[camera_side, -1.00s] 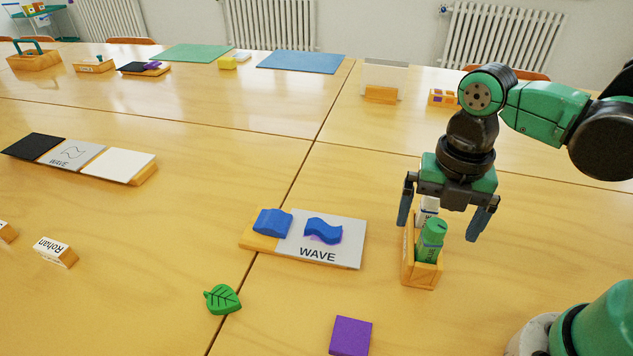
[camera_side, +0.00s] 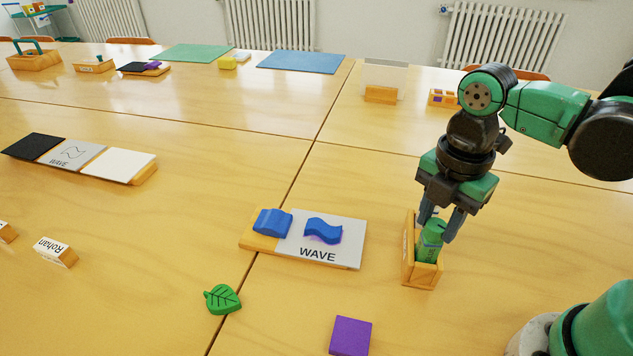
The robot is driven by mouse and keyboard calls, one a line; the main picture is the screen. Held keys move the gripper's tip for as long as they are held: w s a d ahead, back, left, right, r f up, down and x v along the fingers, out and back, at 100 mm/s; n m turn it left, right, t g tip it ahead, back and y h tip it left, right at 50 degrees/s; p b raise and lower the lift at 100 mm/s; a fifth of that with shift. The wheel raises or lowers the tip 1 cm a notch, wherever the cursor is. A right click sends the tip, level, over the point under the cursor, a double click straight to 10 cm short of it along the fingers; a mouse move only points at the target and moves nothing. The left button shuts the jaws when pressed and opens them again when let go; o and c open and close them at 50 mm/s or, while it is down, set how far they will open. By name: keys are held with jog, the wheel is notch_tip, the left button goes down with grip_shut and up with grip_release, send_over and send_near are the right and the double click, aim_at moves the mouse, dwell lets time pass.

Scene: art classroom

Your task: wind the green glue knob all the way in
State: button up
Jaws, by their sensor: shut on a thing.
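The green glue stick (camera_side: 430,245) stands upright in a small wooden holder (camera_side: 423,274) on the table, right of the WAVE board. Its green knob (camera_side: 437,226) is at the top. My gripper (camera_side: 436,228) points down over the holder, with its fingers shut on the green knob, one on each side. The fingers hide part of the knob. A white-labelled stick behind the green one is now hidden by my gripper.
The WAVE board (camera_side: 345,243) with blue wave pieces lies left of the holder. A green leaf (camera_side: 222,299) and a purple square (camera_side: 350,336) lie nearer the front. The table right of the holder is clear.

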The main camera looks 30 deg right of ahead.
dwell(0.4)
jog(key=n, duration=0.5)
jog(key=shift+n, duration=0.3)
jog(key=n, duration=0.5)
jog(key=shift+n, duration=0.4)
jog(key=o, duration=1.3)
jog(key=m, duration=0.5)
jog(key=shift+m, duration=0.3)
jog(key=m, duration=0.6)
